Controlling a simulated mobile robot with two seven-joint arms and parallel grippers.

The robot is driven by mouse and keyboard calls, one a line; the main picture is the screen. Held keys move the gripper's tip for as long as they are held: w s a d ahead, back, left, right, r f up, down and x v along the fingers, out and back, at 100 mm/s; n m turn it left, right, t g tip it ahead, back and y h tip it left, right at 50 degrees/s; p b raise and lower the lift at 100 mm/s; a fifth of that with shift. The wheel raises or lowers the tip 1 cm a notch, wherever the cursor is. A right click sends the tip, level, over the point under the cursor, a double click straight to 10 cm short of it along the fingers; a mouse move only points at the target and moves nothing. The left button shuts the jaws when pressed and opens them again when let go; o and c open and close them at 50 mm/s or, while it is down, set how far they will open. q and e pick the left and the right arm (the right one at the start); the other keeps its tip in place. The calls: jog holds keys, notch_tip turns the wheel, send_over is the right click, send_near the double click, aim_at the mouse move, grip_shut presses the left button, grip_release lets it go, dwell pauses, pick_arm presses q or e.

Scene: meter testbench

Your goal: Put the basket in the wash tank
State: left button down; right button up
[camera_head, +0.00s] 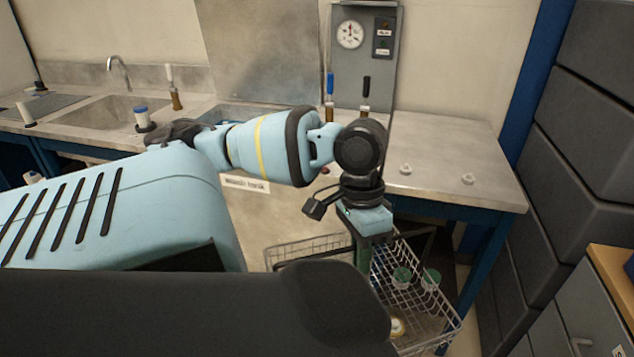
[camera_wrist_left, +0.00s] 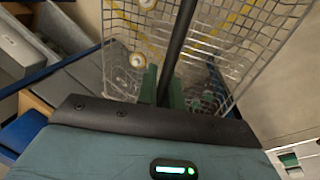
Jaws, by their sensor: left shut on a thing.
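The wire basket (camera_head: 447,337) is at the lower right of the head view, below bench height and in front of the bench. Jars with green lids (camera_head: 402,275) sit in it. My left gripper (camera_head: 363,262) points down and is shut on the basket's dark handle bar; the wrist view shows the green fingers (camera_wrist_left: 163,88) around this bar, with the basket mesh (camera_wrist_left: 255,45) beyond. The wash tank (camera_head: 228,114) is a recess in the bench, mostly hidden behind my left arm; its label (camera_head: 246,184) shows on the bench front. My right gripper is not in view.
A gauge panel (camera_head: 364,55) stands behind the bench, with a blue-handled and a black-handled lever in front. A sink (camera_head: 105,110) with tap is at the left. The right bench top (camera_head: 440,150) is mostly clear, with two small pale fittings. Dark padded blocks (camera_head: 590,130) line the right.

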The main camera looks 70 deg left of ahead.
pick_arm(q)
jog(key=w+d+f+n, duration=0.1)
jog(key=w+d+f, duration=0.1)
jog(key=d+f, duration=0.3)
send_over(435, 342)
jog(key=s+d, duration=0.2)
jog(key=s, duration=0.1)
jog(key=shift+a, duration=0.1)
